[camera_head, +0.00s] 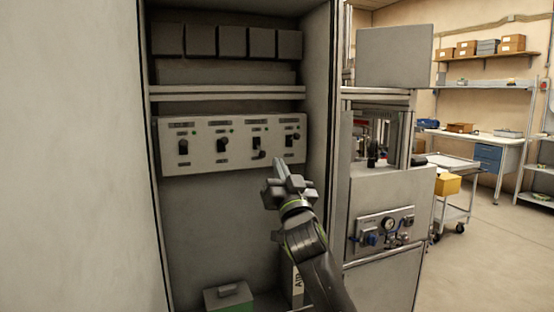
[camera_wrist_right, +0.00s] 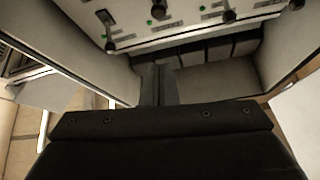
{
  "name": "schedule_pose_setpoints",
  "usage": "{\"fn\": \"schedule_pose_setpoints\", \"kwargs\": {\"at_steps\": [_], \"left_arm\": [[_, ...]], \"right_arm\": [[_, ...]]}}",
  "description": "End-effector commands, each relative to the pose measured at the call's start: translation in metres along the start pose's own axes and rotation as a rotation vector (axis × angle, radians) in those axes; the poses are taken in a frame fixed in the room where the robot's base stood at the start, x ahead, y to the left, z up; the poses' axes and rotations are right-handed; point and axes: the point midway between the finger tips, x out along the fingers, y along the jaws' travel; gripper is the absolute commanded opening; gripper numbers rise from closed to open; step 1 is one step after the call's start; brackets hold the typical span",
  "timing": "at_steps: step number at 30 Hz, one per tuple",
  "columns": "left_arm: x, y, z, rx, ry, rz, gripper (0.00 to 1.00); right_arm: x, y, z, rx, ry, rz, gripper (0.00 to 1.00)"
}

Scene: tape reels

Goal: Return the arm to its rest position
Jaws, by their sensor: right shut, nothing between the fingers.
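My right gripper (camera_head: 283,172) is raised in front of the open cabinet in the head view, just below the right end of a switch panel (camera_head: 220,165). Its fingers are together with nothing between them, and they also show closed in the right wrist view (camera_wrist_right: 159,85). A gap to the panel seems to show, but its depth is hard to judge. The panel has several dark switch handles with small green lights; the third handle from the left (camera_head: 259,150) sits differently from the others. The panel appears upside down in the right wrist view (camera_wrist_right: 180,28). My left gripper is not in view.
The cabinet's side wall (camera_head: 85,150) fills the left. A machine with a gauge panel (camera_head: 385,228) stands close on the right. A cart (camera_head: 455,185) and open floor (camera_head: 490,255) are beyond.

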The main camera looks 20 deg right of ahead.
Motion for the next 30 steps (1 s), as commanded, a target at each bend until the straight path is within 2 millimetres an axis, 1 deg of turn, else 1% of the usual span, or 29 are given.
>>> {"fn": "schedule_pose_setpoints", "kwargs": {"at_steps": [3,16,17,19,20,23,24,26,27,29,30], "left_arm": [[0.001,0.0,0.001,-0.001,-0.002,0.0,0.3],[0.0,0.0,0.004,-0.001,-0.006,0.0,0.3],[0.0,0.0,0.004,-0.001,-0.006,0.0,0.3],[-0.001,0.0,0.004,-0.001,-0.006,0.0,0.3],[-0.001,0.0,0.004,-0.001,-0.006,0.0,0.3],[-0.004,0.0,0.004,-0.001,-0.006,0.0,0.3],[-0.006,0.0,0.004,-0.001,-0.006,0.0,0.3],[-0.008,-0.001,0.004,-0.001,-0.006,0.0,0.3],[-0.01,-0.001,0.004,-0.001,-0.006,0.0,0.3],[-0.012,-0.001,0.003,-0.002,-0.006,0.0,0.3],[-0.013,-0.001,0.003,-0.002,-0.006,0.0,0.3]], "right_arm": [[-0.005,0.0,0.002,0.001,-0.001,0.0,0.0],[-0.005,0.0,0.002,0.0,-0.001,0.001,0.0],[-0.005,0.001,0.003,0.0,-0.003,0.001,0.0],[-0.006,0.004,0.011,-0.004,-0.02,0.006,0.0],[-0.008,0.007,0.018,-0.008,-0.034,0.011,0.0],[-0.018,0.023,0.06,-0.032,-0.118,0.035,0.0],[-0.025,0.032,0.083,-0.045,-0.165,0.048,0.0],[-0.041,0.047,0.122,-0.066,-0.244,0.067,0.0],[-0.054,0.057,0.148,-0.081,-0.299,0.08,0.0],[-0.076,0.073,0.187,-0.1,-0.382,0.099,0.0],[-0.093,0.083,0.211,-0.115,-0.436,0.111,0.0]]}}
